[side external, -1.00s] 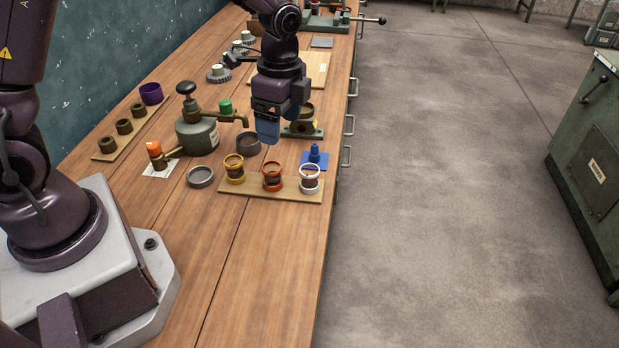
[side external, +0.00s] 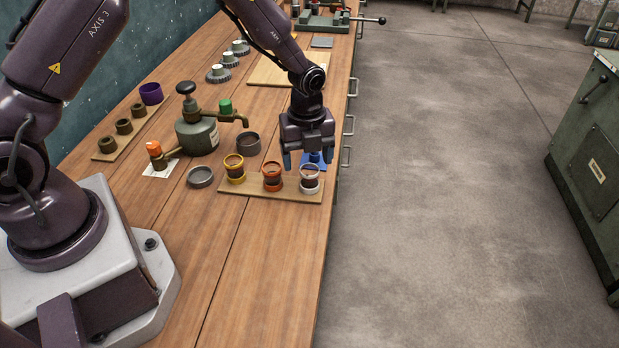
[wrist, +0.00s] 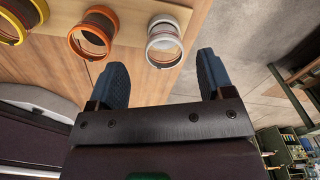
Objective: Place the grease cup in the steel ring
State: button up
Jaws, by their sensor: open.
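My gripper (side external: 308,160) is open and empty, pointing down over the right end of a wooden board. Its blue fingers appear either side of the white-rimmed cup (side external: 310,187), which also shows in the wrist view (wrist: 164,60); contact is not visible. An orange-rimmed cup (side external: 272,187) and a yellow-rimmed cup (side external: 235,180) stand to its left on the board. I cannot tell which is the grease cup. Two grey rings could be the steel ring: a low one (side external: 201,185) left of the board and a taller, darker one (side external: 248,151) behind it.
A blue fixture (side external: 316,158) is partly hidden behind my gripper. A green-grey pump (side external: 197,137) with a spout stands left. The bench front is clear.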

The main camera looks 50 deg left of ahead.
aim_at(309, 169)
jog(key=shift+w+d+f, duration=0.1)
jog(key=shift+f, duration=1.3)
jog(key=shift+w+f, duration=0.1)
jog(key=shift+f, duration=1.25)
jog(key=c, duration=1.1)
jog(key=shift+r, duration=0.1)
